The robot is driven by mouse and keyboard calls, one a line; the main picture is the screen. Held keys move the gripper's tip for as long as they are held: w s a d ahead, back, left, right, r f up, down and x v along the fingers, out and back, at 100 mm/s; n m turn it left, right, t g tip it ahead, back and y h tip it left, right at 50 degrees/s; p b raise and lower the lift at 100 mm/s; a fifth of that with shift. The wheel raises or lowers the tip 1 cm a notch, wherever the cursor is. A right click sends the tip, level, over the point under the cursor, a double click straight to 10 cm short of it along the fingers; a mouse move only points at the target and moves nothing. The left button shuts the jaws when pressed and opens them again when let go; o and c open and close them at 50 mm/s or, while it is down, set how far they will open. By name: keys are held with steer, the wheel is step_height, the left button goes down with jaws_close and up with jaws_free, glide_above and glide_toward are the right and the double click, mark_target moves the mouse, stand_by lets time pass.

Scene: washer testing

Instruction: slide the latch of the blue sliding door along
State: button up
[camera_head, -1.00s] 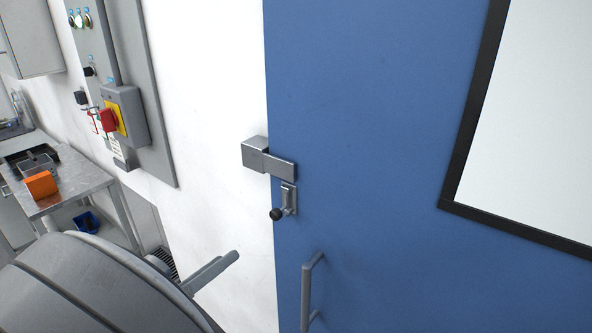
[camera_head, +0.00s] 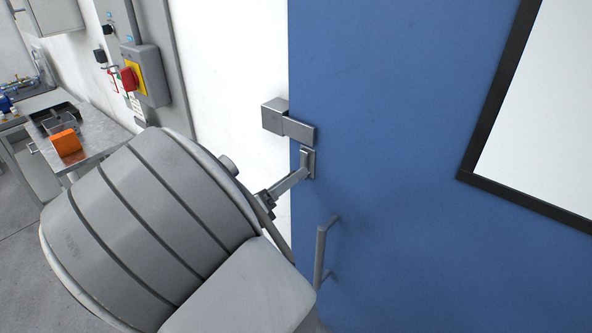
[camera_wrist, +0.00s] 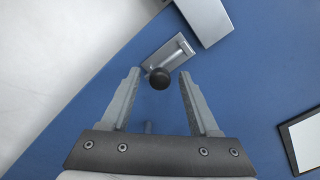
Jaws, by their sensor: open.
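The blue sliding door (camera_head: 400,90) fills the right of the head view. Its latch (camera_head: 307,163) is a small metal plate below a grey lock block (camera_head: 275,116) at the door's left edge. In the wrist view the latch plate (camera_wrist: 167,57) carries a round black knob (camera_wrist: 160,78). My gripper (camera_head: 302,174) reaches up to the latch from the lower left, and its finger hides the knob in the head view. In the wrist view my gripper (camera_wrist: 160,82) is open, with the knob between its fingertips. I see a gap on each side of the knob.
A grey vertical handle (camera_head: 321,256) stands on the door below the latch. A white panel with a black frame (camera_head: 530,110) is to the right. A red and yellow switch box (camera_head: 150,75) is on the wall at left, above a metal table (camera_head: 100,132) with an orange block (camera_head: 66,143).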

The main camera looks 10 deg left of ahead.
steer(key=shift+x, duration=0.85)
steer(key=shift+c, duration=0.3)
jaws_close()
stand_by(0.6)
